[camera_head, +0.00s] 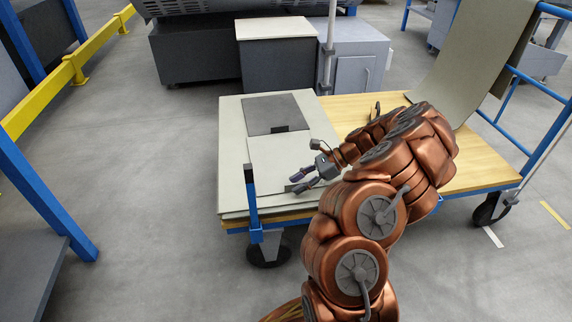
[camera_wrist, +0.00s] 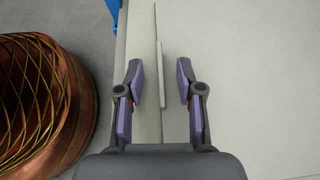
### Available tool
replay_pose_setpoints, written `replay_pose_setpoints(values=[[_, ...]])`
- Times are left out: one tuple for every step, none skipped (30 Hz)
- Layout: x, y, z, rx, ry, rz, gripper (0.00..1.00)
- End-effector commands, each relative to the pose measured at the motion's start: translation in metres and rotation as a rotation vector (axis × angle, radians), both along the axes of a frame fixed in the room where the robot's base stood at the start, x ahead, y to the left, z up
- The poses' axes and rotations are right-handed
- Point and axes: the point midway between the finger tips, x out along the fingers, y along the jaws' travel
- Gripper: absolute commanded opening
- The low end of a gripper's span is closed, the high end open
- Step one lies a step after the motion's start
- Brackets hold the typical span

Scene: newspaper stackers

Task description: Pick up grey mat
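A dark grey square mat (camera_head: 272,114) lies flat on pale sheets (camera_head: 232,150) at the left end of a flatbed cart. A smaller pale sheet or board (camera_head: 280,152) lies beside and partly under it, nearer to me. My gripper (camera_head: 296,180) is over the near part of the pale sheets, to the near side of the dark mat and apart from it. In the wrist view my gripper (camera_wrist: 160,82) is open, with a thin pale edge (camera_wrist: 161,75) between its fingers. I cannot tell if the fingers touch anything. The dark mat does not show in the wrist view.
The cart has a wooden deck (camera_head: 480,165), blue rails (camera_head: 540,150) and a blue post (camera_head: 251,190) at its near left corner. A curved pale sheet (camera_head: 465,65) hangs at the right. Grey cabinets (camera_head: 280,60) stand behind. Open floor (camera_head: 150,160) lies left.

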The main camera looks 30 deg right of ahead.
Motion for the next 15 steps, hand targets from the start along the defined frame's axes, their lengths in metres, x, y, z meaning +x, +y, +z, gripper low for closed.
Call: replay_pose_setpoints(values=[[0.0014, 0.0039, -0.0044, 0.001, -0.001, 0.001, 0.37], [0.0021, 0.0051, -0.0049, 0.001, -0.001, 0.001, 0.37], [0.0027, 0.006, -0.005, -0.001, -0.001, 0.0, 0.37], [0.0029, 0.0062, -0.0048, -0.001, -0.002, -0.001, 0.37], [0.003, 0.0062, -0.0045, -0.002, -0.001, -0.001, 0.37], [0.003, 0.006, -0.0041, -0.002, -0.002, -0.002, 0.37], [0.0029, 0.006, -0.0039, -0.002, -0.002, -0.002, 0.37], [0.003, 0.0059, -0.0039, -0.002, -0.002, -0.002, 0.37], [0.0029, 0.0059, -0.0039, -0.002, -0.002, -0.002, 0.37], [0.0029, 0.0059, -0.0038, -0.002, -0.002, -0.002, 0.34], [0.0029, 0.0059, -0.0037, -0.002, -0.002, -0.002, 0.31], [0.0029, 0.0059, -0.0037, -0.002, -0.001, -0.001, 0.26], [0.0029, 0.0059, -0.0037, -0.002, -0.001, -0.001, 0.23], [0.0029, 0.0059, -0.0038, -0.002, -0.001, -0.001, 0.2], [0.0028, 0.006, -0.0038, -0.001, -0.002, -0.001, 0.16]])
